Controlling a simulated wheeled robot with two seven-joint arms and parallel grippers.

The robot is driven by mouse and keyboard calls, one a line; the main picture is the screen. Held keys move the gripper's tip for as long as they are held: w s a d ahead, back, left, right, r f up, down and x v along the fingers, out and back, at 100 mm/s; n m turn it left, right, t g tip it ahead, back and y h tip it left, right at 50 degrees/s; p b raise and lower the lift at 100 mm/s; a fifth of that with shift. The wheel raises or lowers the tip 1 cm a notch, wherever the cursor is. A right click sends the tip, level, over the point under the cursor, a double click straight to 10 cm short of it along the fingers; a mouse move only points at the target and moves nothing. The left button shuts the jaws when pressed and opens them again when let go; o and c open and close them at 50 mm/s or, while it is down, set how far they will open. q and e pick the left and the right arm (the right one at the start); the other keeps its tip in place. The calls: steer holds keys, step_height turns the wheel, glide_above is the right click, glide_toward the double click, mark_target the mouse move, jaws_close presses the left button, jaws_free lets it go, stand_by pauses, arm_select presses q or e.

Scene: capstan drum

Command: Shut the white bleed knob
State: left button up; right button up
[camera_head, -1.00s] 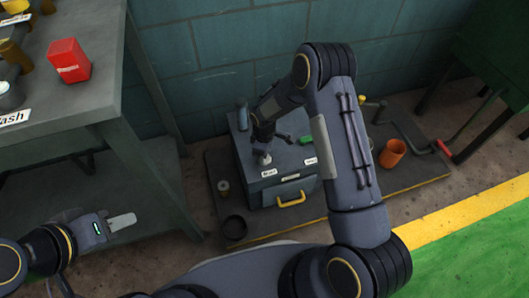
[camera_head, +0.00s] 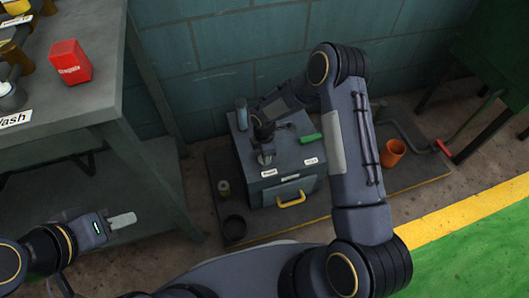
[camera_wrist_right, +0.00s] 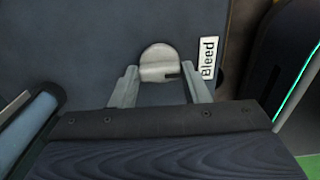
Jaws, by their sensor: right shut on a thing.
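The white bleed knob (camera_wrist_right: 160,57) is a pale round knob on the dark face of the grey box (camera_head: 292,165), beside a "Bleed" label (camera_wrist_right: 208,58). My right gripper (camera_wrist_right: 160,80) is shut on the knob, one finger on each side of it in the right wrist view. In the head view my right gripper (camera_head: 266,156) is over the box's top and largely hides the knob. My left gripper (camera_head: 122,220) is at the lower left, away from the box and holding nothing visible; its finger gap cannot be made out.
The box top also carries a green handle (camera_head: 311,138) and a blue cylinder (camera_head: 241,115); a yellow handle (camera_head: 291,200) is on its front. An orange cup (camera_head: 393,153) stands to the right. A grey bench (camera_head: 90,105) with a red box (camera_head: 70,61) is at left.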

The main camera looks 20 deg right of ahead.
stand_by(0.4)
steer(key=o, duration=1)
steer(key=shift+r, duration=0.1)
step_height(320, 180, up, 6)
steer(key=shift+r+p, duration=0.15)
steer(key=shift+p, duration=1.05)
steer(key=shift+r, duration=0.7)
